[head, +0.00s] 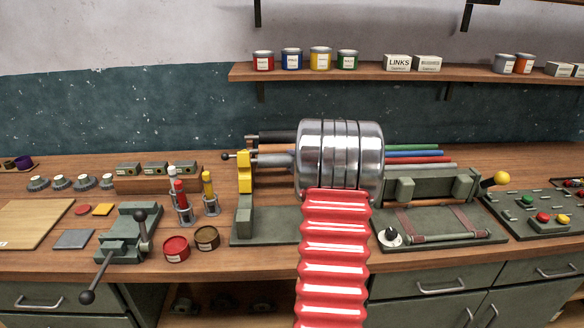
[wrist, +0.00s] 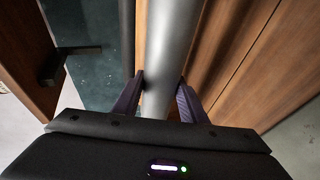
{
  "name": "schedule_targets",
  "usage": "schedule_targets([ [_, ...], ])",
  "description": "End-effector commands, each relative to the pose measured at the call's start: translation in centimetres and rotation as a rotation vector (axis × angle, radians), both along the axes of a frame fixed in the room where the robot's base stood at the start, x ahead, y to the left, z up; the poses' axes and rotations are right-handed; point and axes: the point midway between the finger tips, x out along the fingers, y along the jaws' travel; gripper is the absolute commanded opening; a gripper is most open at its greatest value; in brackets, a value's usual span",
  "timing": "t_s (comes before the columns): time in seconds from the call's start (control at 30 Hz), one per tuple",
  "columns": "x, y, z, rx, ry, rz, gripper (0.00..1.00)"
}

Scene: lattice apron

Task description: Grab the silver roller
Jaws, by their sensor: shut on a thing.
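In the wrist view, the silver roller (wrist: 170,55) is a smooth pale grey cylinder running away from my gripper (wrist: 161,84). My gripper is shut on it, with one dark finger on each side. In the head view my gripper is hidden behind my own arm's silver drum and red bellows, so the grip does not show there. Several long rollers lie at the back of the bench behind my arm, among them a red roller (head: 416,160) and a blue roller (head: 415,153). Their middles are hidden.
The wooden bench holds a green vise (head: 128,232), a red tin (head: 176,249), a yellow-handled tool (head: 210,192) and a button panel (head: 545,212). A shelf (head: 370,71) with tins and boxes hangs above. Bare bench shows along the front edge at left.

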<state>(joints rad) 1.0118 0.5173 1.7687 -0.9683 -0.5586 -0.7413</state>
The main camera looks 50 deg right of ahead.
Motion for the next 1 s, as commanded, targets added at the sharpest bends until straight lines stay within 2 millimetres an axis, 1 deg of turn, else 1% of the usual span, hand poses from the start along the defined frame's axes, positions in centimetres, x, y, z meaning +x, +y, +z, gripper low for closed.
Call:
schedule_targets([
  [0.03,0.0,-0.1,1.3,-0.009,-0.005,0.001,0.00],
  [0.5,0.0,-0.1,10.5,-0.010,-0.005,0.000,0.00],
  [0.73,0.0,-0.1,13.9,-0.010,-0.005,0.001,0.00],
  [0.9,0.0,-0.1,15.3,-0.007,-0.005,0.000,0.00],
  [1.0,0.0,-0.1,15.8,-0.006,-0.004,0.000,0.00],
])
